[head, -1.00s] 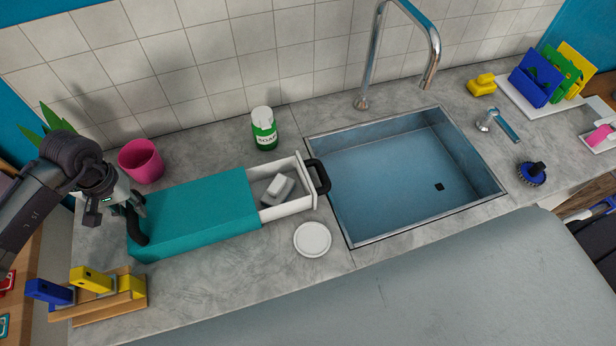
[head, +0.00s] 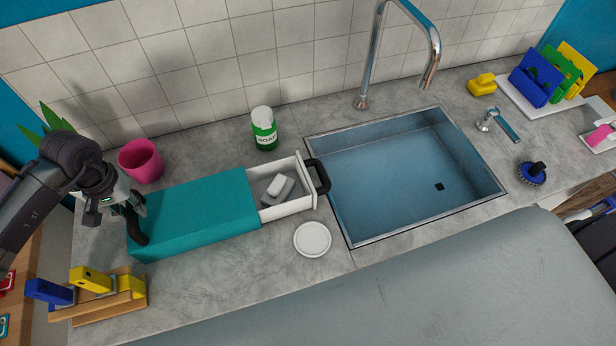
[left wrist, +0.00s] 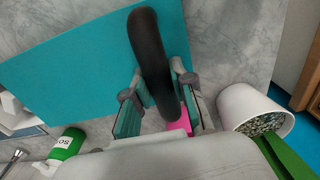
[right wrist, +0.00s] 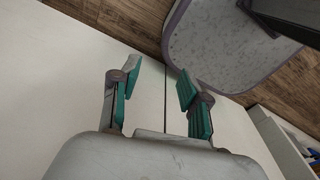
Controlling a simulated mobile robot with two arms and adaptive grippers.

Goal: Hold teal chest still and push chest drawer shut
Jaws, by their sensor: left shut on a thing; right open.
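The teal chest (head: 195,215) lies on the grey counter left of the sink. Its white drawer (head: 290,207) is pulled out to the right, with a black handle (head: 319,176) at its front end near the sink rim. A grey and white block (head: 278,188) lies in the drawer. My left gripper (head: 135,213) is at the chest's left end, shut on the black end handle (left wrist: 152,60), which passes between its fingers in the left wrist view. My right gripper (right wrist: 157,95) is open and empty in the right wrist view, over pale panels and away from the chest.
A green and white soap bottle (head: 264,128) stands behind the drawer, and a white round lid (head: 312,239) lies in front. A pink cup (head: 141,161) is behind the chest. A wooden rack (head: 110,300) stands front left. The sink (head: 400,180) is right of the handle.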

